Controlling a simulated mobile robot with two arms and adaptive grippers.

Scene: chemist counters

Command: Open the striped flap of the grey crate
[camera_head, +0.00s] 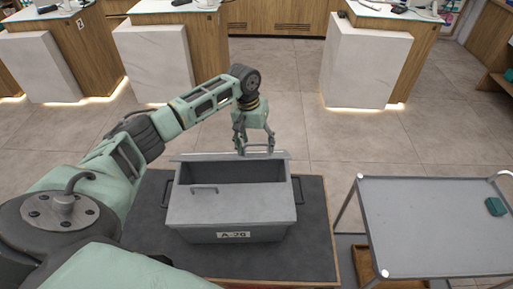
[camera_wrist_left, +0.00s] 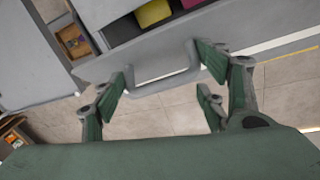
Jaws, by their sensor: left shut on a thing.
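The grey crate (camera_head: 230,235), labelled A-20, stands on a dark-topped table. Its near flap (camera_head: 225,208), with a small handle, lies flat. The far flap (camera_head: 190,157) is raised and seen nearly edge-on, so I cannot make out stripes on it. A dark opening shows between the flaps. My left gripper (camera_head: 254,148) is shut on the far flap's handle; the handle (camera_wrist_left: 165,78) shows between the fingers in the left wrist view. In that view a yellow thing (camera_wrist_left: 153,13) and a magenta thing (camera_wrist_left: 190,3) lie inside the crate. My right gripper is not in view.
A grey trolley (camera_head: 435,225) with a small green box (camera_head: 495,206) stands at the right. The dark table (camera_head: 312,215) has bare room beside the crate. Beyond it is open tiled floor, with white-and-wood counters (camera_head: 368,65) at the back.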

